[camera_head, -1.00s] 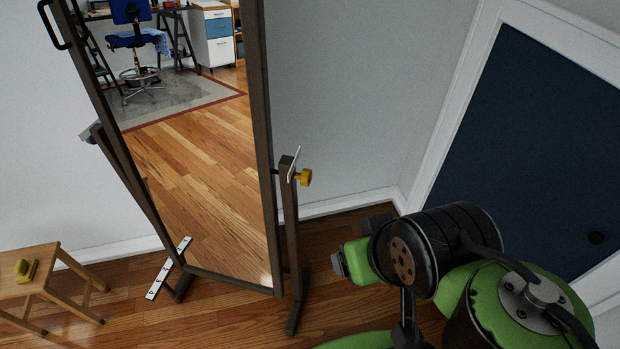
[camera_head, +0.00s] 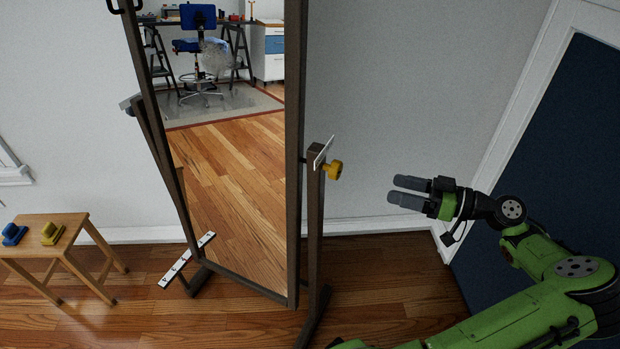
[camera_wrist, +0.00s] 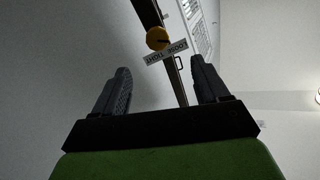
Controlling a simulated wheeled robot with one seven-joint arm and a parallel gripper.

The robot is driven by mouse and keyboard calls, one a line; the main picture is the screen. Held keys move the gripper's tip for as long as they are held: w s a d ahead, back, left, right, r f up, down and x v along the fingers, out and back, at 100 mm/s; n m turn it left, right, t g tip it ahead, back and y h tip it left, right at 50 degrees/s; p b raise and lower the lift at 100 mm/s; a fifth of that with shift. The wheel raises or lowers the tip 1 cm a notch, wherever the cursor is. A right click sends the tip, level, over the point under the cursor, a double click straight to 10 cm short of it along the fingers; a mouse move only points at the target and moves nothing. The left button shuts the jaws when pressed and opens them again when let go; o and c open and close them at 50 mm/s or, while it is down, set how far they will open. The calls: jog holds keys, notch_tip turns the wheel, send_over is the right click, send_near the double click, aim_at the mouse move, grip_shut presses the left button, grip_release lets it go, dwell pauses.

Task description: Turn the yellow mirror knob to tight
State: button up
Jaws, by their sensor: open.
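The yellow mirror knob (camera_head: 333,170) sits on the right post (camera_head: 315,230) of the standing mirror (camera_head: 294,120), beside a small white label plate (camera_head: 323,151). My gripper (camera_head: 400,190) is open and empty, to the right of the knob and a little lower, with its fingers pointing left towards it. In the wrist view the knob (camera_wrist: 157,38) is beyond the fingertips, between them and left of centre. The label plate (camera_wrist: 166,52) there reads "LOOSE" and "TIGHT", upside down. The knob has a dark line on its face. Nothing touches the knob.
A wooden stool (camera_head: 75,228) at the left holds a yellow object (camera_head: 52,234) and a blue one (camera_head: 13,235). A marked white strip (camera_head: 187,259) lies by the mirror's left foot. A dark blue door (camera_head: 570,130) is behind my arm. Space between gripper and knob looks clear.

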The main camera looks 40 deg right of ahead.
jog(key=v, duration=0.2)
jog(key=t+b, duration=0.1)
jog(key=b, duration=0.3)
send_near(341, 169)
jog(key=x, duration=0.9)
jog(key=shift+w+a, duration=0.15)
jog(key=shift+w, duration=0.05)
jog(key=c, duration=1.1)
jog(key=shift+o, duration=0.2)
